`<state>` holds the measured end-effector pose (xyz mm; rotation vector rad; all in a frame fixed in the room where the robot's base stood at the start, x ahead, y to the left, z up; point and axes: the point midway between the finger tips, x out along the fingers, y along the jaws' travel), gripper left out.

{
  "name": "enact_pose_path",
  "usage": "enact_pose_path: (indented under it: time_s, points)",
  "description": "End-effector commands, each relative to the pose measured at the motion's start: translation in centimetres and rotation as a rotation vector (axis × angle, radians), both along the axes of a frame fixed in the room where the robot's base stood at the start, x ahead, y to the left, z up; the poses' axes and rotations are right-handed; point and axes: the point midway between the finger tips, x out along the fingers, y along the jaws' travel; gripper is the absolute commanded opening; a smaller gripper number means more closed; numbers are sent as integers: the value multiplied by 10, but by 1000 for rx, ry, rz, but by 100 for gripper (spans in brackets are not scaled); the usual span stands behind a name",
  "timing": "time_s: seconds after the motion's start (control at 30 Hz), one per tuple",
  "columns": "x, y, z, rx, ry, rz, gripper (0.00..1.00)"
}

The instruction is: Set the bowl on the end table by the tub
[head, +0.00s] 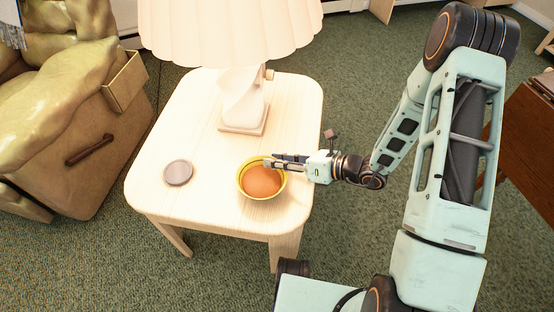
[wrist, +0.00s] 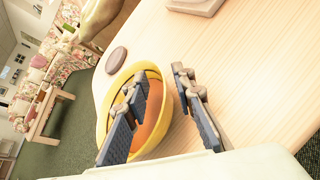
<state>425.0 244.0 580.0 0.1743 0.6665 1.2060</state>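The bowl (head: 262,182), yellow-rimmed with an orange inside, sits upright on the pale wooden end table (head: 205,110), near its front right edge. My gripper (head: 275,160) reaches in from the right at the bowl's far rim. In the wrist view, my gripper (wrist: 160,95) has its fingers apart, with one over the inside of the bowl (wrist: 150,135) and the other just outside its rim. I cannot tell whether either finger touches it. A small, flat, round grey-brown object (head: 178,173) lies left of the bowl; I cannot tell whether it is the tub.
A lamp (head: 243,100) with a wide pleated shade stands at the table's back. An olive armchair (head: 75,130) is close on the left. A brown wooden piece of furniture (head: 530,135) is at the right. The tabletop between the round object and lamp is clear.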

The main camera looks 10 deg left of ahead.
Motion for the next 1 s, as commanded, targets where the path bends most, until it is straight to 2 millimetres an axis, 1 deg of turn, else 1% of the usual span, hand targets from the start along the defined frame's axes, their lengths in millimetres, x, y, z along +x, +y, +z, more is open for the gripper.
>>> enact_pose_path:
  time_s: [0.1,0.17,0.27,0.5,0.6,0.7,0.83,1.0]
  points:
    - [0,0,5,0,-1,0,24]
    - [0,-7,7,-1,0,-3,24]
    - [-3,-23,14,-2,0,-6,24]
    - [-13,-71,35,-2,-2,-6,24]
    - [-18,-87,41,0,-1,-5,24]
    - [-20,-99,46,0,-1,-3,24]
    - [-22,-107,48,-1,0,-2,24]
    - [-23,-109,49,0,-1,-1,24]
